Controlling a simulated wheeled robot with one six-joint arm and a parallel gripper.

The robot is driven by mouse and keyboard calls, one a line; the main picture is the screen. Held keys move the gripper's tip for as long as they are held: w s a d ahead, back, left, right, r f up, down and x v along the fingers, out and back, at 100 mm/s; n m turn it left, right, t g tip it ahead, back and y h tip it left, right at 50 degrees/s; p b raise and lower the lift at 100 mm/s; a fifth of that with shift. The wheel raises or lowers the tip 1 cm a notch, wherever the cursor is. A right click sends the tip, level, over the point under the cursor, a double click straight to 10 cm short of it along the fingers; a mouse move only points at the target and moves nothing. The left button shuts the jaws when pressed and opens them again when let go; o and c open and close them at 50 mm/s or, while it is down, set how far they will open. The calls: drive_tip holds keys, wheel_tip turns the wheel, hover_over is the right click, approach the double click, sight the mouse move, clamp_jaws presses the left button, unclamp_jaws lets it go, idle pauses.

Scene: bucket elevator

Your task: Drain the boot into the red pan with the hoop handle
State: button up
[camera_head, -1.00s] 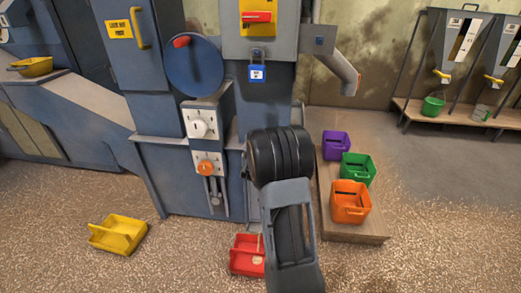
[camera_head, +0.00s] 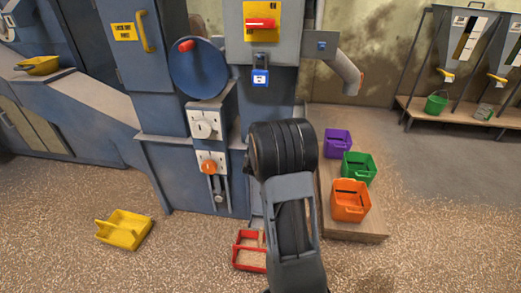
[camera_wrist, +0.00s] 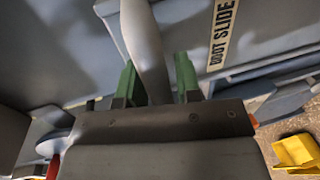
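The red pan (camera_head: 236,262) sits on the floor at the foot of the blue elevator boot, left of my arm. Tan grain fills it, and a red bar crosses it. In the wrist view the green fingers of my gripper (camera_wrist: 157,88) stand on both sides of a smooth grey handle (camera_wrist: 146,40) and appear shut on it. A plate reading BOOT SLIDE (camera_wrist: 223,30) is on the casing beside it. In the head view my arm hides my gripper and the slide.
A yellow pan (camera_head: 124,230) lies on the floor at left. Purple (camera_head: 338,150), green (camera_head: 358,179) and orange (camera_head: 350,214) bins stand on a low platform right of my arm. An orange knob (camera_head: 208,167) and blue handwheel (camera_head: 198,68) are on the machine.

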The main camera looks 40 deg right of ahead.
drive_tip(key=p+v, duration=0.3)
drive_tip(key=v, duration=1)
